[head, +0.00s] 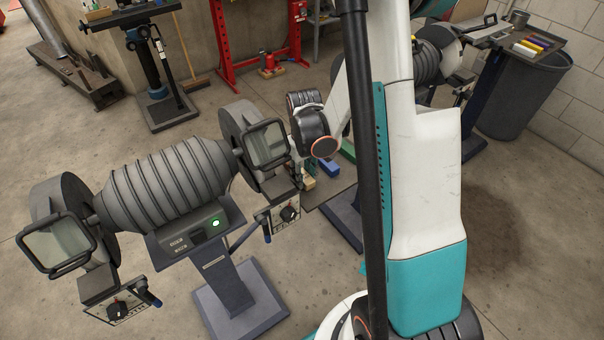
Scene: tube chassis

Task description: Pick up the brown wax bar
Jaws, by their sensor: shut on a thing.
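My gripper (304,166) points down just right of the near grinder's right wheel guard, which hides part of it. It is shut on a small tan-brown block, which I take as the brown wax bar (308,183). The bar shows small and partly covered at the fingertips. I cannot tell whether it touches the surface below. A blue bar (327,167) lies just right of it, and a green bar (348,151) lies farther right, partly behind my arm.
A grey bench grinder (168,186) on a pedestal fills the left foreground, close to my gripper. Another grinder (430,58) stands behind my arm. At upper right, a tray (507,41) of coloured bars sits by a dark bin (522,95). Open floor lies at lower right.

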